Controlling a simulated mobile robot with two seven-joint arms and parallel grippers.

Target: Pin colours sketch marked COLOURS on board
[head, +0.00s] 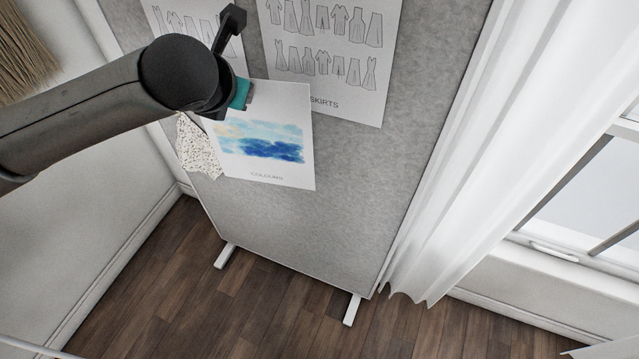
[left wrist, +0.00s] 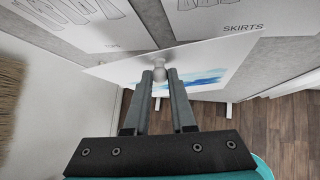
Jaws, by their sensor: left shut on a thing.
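The colours sketch (head: 264,162), a white sheet with a blue watercolour patch and the word COLOURS at its foot, is in front of the grey board (head: 330,200), low and left of centre. My left gripper (head: 250,92) is at its top edge. In the left wrist view the fingers (left wrist: 163,75) are closed around a small pale round knob, which looks like a pin head (left wrist: 160,71), against the sheet (left wrist: 205,58). The sheet looks tilted out from the board there. Whether the pin is in the board is hidden. My right gripper is not in view.
A skirts sheet (head: 345,60) hangs on the board at upper right, and another garment sheet (head: 170,18) at upper left, partly behind my arm. A speckled swatch (head: 197,148) shows beside the sketch. The lower board is bare. A white curtain (head: 500,130) hangs at right.

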